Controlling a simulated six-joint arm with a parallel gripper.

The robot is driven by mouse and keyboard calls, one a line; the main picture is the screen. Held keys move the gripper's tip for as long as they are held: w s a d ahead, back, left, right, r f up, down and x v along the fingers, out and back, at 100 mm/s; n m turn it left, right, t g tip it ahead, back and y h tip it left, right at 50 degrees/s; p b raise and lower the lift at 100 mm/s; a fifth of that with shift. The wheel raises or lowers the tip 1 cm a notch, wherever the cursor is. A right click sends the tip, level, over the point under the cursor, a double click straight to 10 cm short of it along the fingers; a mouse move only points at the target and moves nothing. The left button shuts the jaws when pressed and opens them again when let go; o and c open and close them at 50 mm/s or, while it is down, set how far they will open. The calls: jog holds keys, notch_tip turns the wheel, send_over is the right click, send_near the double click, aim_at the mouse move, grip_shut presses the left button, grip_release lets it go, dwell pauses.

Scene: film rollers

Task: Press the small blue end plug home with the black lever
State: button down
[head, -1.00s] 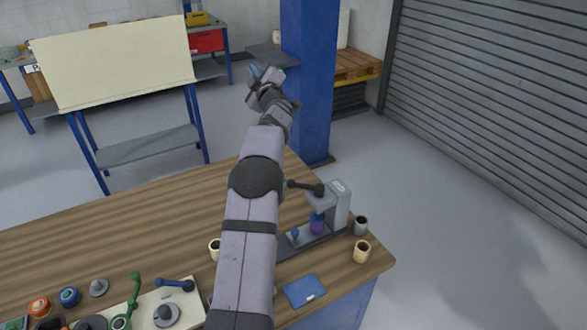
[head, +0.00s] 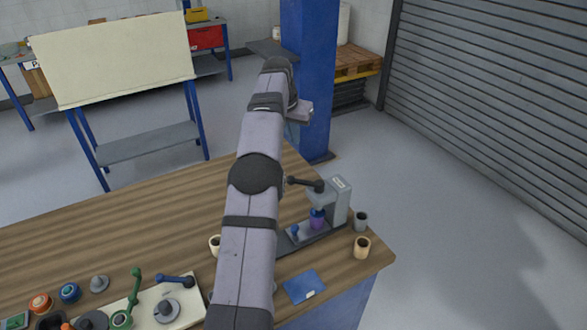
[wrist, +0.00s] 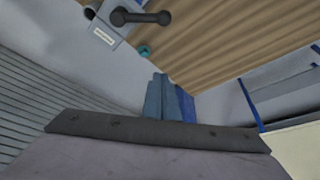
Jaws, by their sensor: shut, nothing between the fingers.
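A grey press (head: 341,203) stands at the right end of the wooden bench. Its black lever (head: 305,185) sticks out to the left from its top; it also shows at the top of the wrist view (wrist: 140,17). Under the press head is a purple roller (head: 317,224) with a blue piece (head: 318,212) on top; whether that is the end plug, and how deep it sits, I cannot tell. A small blue knob-like piece (head: 295,231) is on the press base. My gripper (wrist: 168,98) is shut and empty, held in the air beyond the press, apart from the lever.
Two cups, one dark (head: 361,221) and one tan (head: 362,247), stand right of the press. A blue notebook (head: 304,286) lies in front. A cream board (head: 165,312) with a green lever and other parts is at the front left.

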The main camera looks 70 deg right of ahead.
aim_at(291, 178)
notch_tip(291, 178, down, 11)
jog(key=a+p, duration=0.2)
jog(key=p, duration=0.1)
jog(key=shift+s+r+m+y+p, duration=0.2)
jog(key=shift+m+y+p, duration=0.1)
jog(key=shift+m+y, duration=0.1)
dwell(0.9)
jog(key=shift+a+f, duration=0.1)
dwell(0.4)
jog(key=a+n+b, duration=0.2)
jog(key=shift+n+t, duration=0.4)
jog(key=shift+a+b, duration=0.45)
jog(key=shift+a, duration=0.25)
jog(key=shift+d+p, duration=0.1)
jog(key=shift+p, duration=0.2)
